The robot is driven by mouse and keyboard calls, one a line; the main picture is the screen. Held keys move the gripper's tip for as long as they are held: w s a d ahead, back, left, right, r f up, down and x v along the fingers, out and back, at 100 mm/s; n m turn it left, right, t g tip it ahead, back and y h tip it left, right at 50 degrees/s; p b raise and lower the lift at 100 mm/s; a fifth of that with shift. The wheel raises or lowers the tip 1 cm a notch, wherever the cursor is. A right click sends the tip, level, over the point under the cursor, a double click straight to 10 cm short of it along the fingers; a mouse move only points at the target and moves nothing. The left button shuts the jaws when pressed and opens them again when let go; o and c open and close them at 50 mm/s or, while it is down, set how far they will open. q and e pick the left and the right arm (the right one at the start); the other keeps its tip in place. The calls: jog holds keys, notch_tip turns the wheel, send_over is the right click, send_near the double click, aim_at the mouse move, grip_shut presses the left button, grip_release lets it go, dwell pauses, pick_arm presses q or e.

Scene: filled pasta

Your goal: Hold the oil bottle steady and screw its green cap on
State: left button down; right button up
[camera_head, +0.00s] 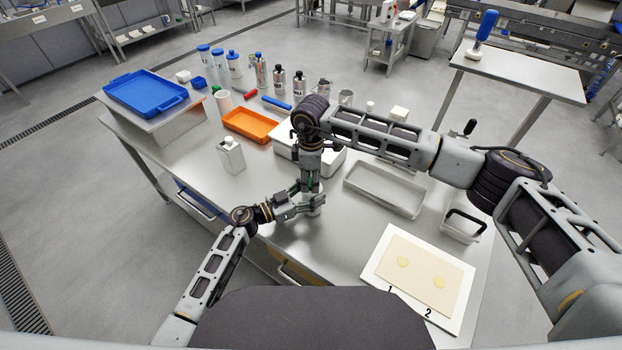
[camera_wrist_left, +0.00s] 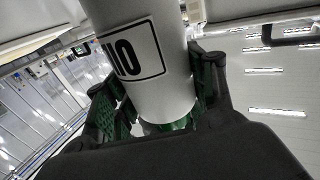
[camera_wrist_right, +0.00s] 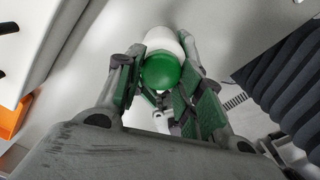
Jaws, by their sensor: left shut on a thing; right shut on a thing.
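The oil bottle (camera_wrist_left: 148,65) is white with a black-framed label, and stands between the fingers of my left gripper (camera_wrist_left: 155,90) in the left wrist view. In the head view my left gripper (camera_head: 312,202) is shut around the bottle's side, low over the table's front part. The green cap (camera_wrist_right: 160,72) lies between the fingers of my right gripper (camera_wrist_right: 160,88), with the white bottle (camera_wrist_right: 162,38) directly behind it. My right gripper (camera_head: 308,184) comes down from above the left one. Whether the cap's thread is engaged is hidden.
A metal tray (camera_head: 384,190) and a white board with a dough sheet (camera_head: 418,272) lie to the right. Several bottles line the back.

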jog(key=shift+a+r+m, duration=0.2)
jog(key=shift+a+m, duration=0.55)
jog(key=shift+m, duration=0.25)
jog(key=shift+s+m, duration=0.1)
jog(key=shift+m, duration=0.2)
jog(key=shift+d+m, duration=0.25)
jog(key=shift+m, duration=0.25)
jog(key=shift+d+f+m, duration=0.25)
jog(key=shift+d+m, duration=0.15)
jog(key=shift+d, duration=0.15)
jog(key=o, duration=0.7)
jog(key=shift+r, duration=0.15)
